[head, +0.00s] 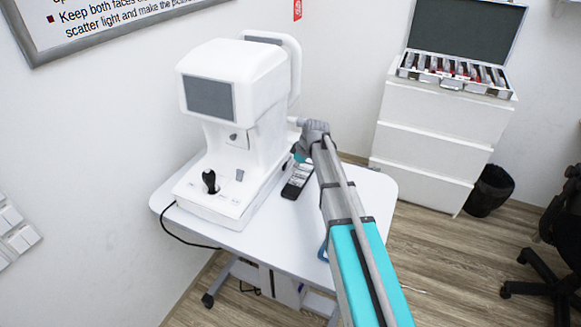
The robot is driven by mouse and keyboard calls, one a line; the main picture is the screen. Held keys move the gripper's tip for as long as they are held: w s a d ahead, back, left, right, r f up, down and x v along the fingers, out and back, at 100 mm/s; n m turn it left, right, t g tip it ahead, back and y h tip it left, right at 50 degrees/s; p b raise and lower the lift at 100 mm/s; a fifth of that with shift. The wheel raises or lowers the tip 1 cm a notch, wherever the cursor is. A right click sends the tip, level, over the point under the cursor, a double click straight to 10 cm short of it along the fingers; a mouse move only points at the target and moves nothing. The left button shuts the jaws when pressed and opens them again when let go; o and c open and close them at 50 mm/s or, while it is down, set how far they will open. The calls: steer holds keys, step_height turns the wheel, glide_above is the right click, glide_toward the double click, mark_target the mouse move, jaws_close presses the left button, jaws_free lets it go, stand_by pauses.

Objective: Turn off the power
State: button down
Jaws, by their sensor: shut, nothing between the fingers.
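A white eye-test machine (222,135) stands on a small white table (345,190). It has a dark screen (209,98), a black joystick (209,180) and a few small marks on its base panel. The screen looks dark grey, with no readable picture. I cannot make out a power switch. My arm reaches in from the lower right, and its end is close to the machine's right side. My gripper (301,153) is small and partly hidden by my wrist. It is shut and holds nothing. Whether it touches the machine cannot be told.
A black cable (184,236) hangs over the table's left edge. A white drawer cabinet (434,150) with an open lens case (455,72), a dark bin (488,192) and a black chair (562,235) stand right.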

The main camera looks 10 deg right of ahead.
steer(key=shift+s+d+r+p, duration=0.25)
steer(key=shift+d+r+p, duration=0.15)
steer(key=shift+d, duration=0.15)
steer(key=shift+s+d+r+p, duration=0.2)
steer(key=shift+d+r+p, duration=0.2)
steer(key=shift+d, duration=0.15)
steer(key=p+v, duration=0.7)
steer(key=v, duration=0.1)
steer(key=shift+d+p, duration=0.2)
steer(key=shift+p, duration=0.15)
steer(key=shift+w+r, duration=0.1)
steer(key=shift+r, duration=0.05)
steer(key=s+m+g+h+p, duration=0.2)
steer(key=s+m, duration=0.9)
steer(key=s, duration=1.4)
steer(key=shift+s+d+r+m+h, duration=0.15)
steer(key=shift+s+r+m+h, duration=0.15)
steer(key=shift+r+h, duration=0.35)
steer(key=shift+f, duration=0.15)
